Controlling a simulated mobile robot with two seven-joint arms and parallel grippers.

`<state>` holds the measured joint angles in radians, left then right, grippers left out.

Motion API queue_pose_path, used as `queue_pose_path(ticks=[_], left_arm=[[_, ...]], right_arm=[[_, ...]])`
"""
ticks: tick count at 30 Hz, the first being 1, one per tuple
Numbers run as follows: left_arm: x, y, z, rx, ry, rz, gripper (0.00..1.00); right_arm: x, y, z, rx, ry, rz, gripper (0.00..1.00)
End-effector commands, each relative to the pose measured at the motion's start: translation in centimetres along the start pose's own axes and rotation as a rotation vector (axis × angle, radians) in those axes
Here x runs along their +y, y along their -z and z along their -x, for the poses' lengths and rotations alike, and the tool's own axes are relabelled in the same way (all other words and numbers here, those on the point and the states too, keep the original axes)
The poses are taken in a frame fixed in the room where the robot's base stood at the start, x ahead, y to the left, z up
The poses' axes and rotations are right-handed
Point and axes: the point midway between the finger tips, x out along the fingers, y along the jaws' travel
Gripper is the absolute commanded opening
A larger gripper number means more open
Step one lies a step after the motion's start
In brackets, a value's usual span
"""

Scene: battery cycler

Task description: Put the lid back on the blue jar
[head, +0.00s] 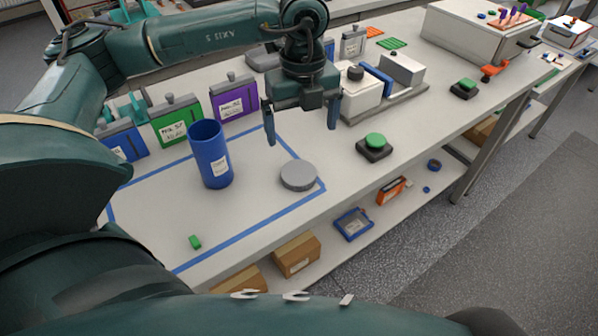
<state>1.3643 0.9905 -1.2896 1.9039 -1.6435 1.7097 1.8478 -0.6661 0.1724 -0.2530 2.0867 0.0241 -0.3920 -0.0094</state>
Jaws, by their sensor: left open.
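The blue jar (211,158) stands upright and open at the top on the white bench, inside a blue tape outline. A round grey lid (298,176) lies flat on the bench to the right of the jar, near the right corner of the outline. My left gripper (302,132) points down with its fingers spread, above and behind the lid. Nothing is between its fingers. The jar's inside bottom is hidden. My right gripper is not in view.
A small green piece (195,242) lies in front of the jar. Blue, green and purple (234,97) labelled cells stand behind it. A green button (375,141) sits right of the lid, with a white device (358,92) behind. The lower shelf holds boxes (297,254).

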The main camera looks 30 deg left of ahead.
Motion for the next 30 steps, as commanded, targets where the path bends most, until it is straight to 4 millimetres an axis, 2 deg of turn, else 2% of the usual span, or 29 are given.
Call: queue_pose_path(ticks=[6,9,13,23,26,30], left_arm=[[0.2,0.0,-4.2,0.002,-0.004,0.000,0.95],[0.1,0.0,-5.6,0.001,-0.001,0.000,0.95],[0.1,0.0,-6.5,0.001,0.000,-0.001,0.95],[0.1,0.0,-6.6,0.001,0.000,-0.001,0.95],[0.3,-0.1,-7.5,0.002,-0.003,0.000,0.95],[0.8,-0.4,-9.6,0.001,-0.005,-0.001,0.95]], right_arm=[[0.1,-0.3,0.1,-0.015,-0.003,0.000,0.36],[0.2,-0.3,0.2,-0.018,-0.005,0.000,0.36],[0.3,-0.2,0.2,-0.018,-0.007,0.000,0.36],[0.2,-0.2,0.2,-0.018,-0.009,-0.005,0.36],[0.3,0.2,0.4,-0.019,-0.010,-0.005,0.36],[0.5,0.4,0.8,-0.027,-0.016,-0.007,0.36]])
